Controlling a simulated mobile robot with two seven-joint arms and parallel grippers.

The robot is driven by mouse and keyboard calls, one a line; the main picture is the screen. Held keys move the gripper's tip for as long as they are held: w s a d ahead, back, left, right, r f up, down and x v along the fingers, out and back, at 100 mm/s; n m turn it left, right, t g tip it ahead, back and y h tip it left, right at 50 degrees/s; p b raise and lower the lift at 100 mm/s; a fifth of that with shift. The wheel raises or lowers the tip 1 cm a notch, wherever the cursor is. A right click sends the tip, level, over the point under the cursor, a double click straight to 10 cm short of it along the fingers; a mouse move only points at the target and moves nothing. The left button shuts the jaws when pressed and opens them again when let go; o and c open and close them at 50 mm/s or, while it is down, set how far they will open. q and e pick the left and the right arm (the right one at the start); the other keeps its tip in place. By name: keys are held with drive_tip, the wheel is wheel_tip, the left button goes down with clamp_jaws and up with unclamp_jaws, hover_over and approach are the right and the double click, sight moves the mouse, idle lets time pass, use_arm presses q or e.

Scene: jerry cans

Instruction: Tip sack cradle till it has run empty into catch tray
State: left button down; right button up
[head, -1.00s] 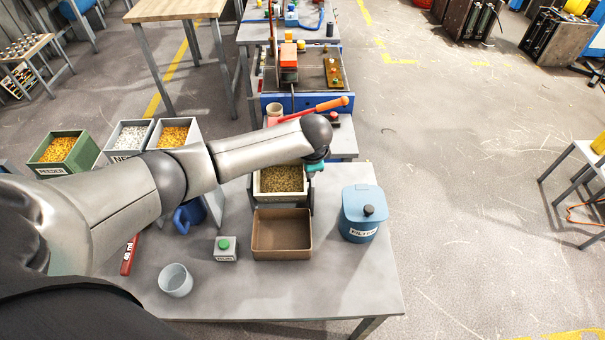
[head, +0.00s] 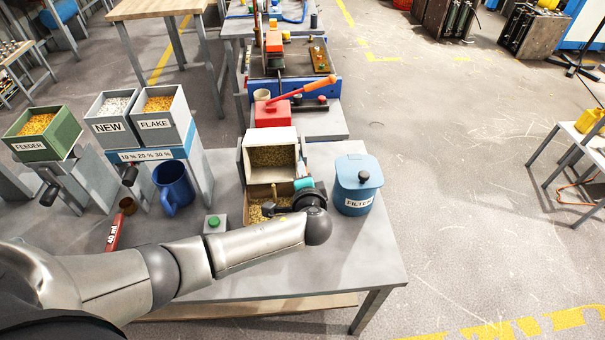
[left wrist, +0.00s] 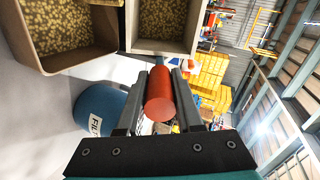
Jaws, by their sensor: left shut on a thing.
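The sack cradle (head: 270,135) is a pale box at the back of the table, tilted forward with its open mouth facing me. Yellowish-brown granules still show inside it, also in the left wrist view (left wrist: 165,46). The brown catch tray (head: 284,188) sits just in front, below the mouth, with granules in it. My arm hides its front part. My left gripper (head: 303,184) is at the cradle's right side. In the left wrist view, its fingers are shut on a red cylindrical handle (left wrist: 160,97) beside the cradle. My right gripper is not in view.
A blue filter canister (head: 357,185) stands close to the right of my gripper. A green-button box (head: 215,223), a blue jug (head: 173,187) and a red 40 ml scoop (head: 114,232) are to the left, near the feeder bins (head: 41,134).

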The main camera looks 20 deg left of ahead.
use_arm(q)
drive_tip(key=shift+s+d+f+t+b, duration=0.15)
drive_tip(key=shift+f+t+b, duration=0.1)
drive_tip(key=shift+f+b, duration=0.2)
drive_tip(key=shift+s+f+t+b, duration=0.1)
drive_tip(key=shift+f+t+b, duration=0.15)
drive_tip(key=shift+f+b, duration=0.15)
drive_tip(key=shift+r, duration=0.1)
drive_tip(key=c, duration=0.6)
unclamp_jaws()
drive_tip(key=shift+s, duration=0.1)
drive_tip(key=p+v, duration=0.1)
drive_tip(key=v, duration=0.6)
drive_tip(key=p+v, duration=0.1)
drive_tip(key=v, duration=0.7)
drive_tip(key=shift+d, duration=0.25)
